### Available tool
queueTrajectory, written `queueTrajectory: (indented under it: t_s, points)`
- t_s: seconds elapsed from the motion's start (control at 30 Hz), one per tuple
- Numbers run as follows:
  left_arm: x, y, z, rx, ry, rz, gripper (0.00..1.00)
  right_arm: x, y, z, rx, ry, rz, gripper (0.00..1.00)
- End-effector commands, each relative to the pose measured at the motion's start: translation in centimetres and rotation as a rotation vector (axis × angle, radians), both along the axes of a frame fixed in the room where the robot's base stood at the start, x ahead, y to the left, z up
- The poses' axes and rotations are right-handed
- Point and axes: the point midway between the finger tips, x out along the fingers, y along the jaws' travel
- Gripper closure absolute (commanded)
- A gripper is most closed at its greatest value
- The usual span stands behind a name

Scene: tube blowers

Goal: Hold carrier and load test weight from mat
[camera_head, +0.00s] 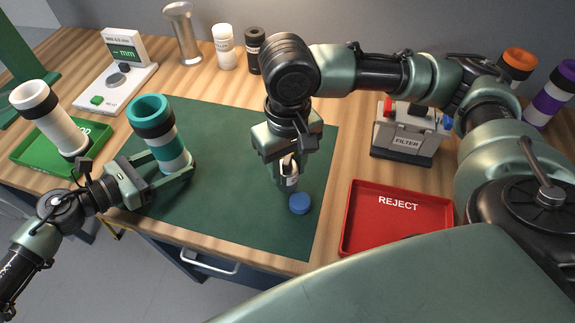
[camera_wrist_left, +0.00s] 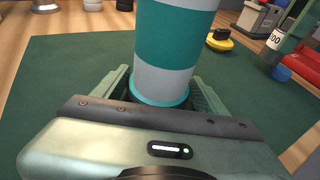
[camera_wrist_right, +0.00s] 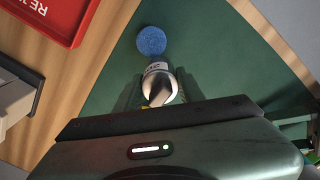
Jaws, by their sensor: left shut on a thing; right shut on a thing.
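The carrier (camera_head: 163,138), a teal and white tube with a black band and open teal top, stands about upright over the left part of the green mat (camera_head: 235,215). My left gripper (camera_head: 181,172) is shut around its lower end, which also shows in the left wrist view (camera_wrist_left: 172,60). My right gripper (camera_head: 288,168) points down over the mat's right half, shut on a small silver test weight (camera_wrist_right: 160,84). The weight's label reads 200 in the left wrist view (camera_wrist_left: 275,42). Whether the weight touches the mat is unclear.
A blue disc (camera_head: 300,204) lies on the mat beside the held weight. A green tray (camera_head: 35,150) with a white carrier (camera_head: 50,122) is left.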

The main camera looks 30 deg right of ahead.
Motion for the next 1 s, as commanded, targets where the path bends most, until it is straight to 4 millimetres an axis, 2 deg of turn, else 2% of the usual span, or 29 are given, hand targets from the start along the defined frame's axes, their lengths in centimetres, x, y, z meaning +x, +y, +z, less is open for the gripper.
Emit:
queueTrajectory:
  t_s: [0.27,0.37,0.47,0.57,0.7,0.8,1.0]
  points:
    - [0.0,0.0,0.1,-0.001,-0.001,0.001,0.79,0.1,0.0,0.1,0.0,-0.001,-0.001,1.0]
    - [0.0,0.0,0.1,-0.001,-0.001,0.0,0.79,1.0,0.4,0.5,0.001,-0.003,-0.012,1.0]
    - [0.0,0.0,0.1,-0.001,-0.001,0.0,0.79,3.3,1.2,1.6,0.003,-0.005,-0.04,1.0]
    - [0.0,0.0,0.1,-0.001,-0.001,0.0,0.79,6.7,2.4,3.6,0.004,-0.007,-0.085,1.0]
    - [0.0,0.0,0.1,-0.001,-0.001,0.0,0.79,12.1,4.7,7.6,0.004,-0.007,-0.158,1.0]
    - [0.0,0.0,0.1,-0.001,-0.001,0.001,0.79,15.3,6.2,10.7,0.003,-0.007,-0.205,1.0]
    - [0.0,0.0,0.0,0.0,0.0,0.0,0.79,19.8,9.0,16.4,0.001,-0.005,-0.285,1.0]
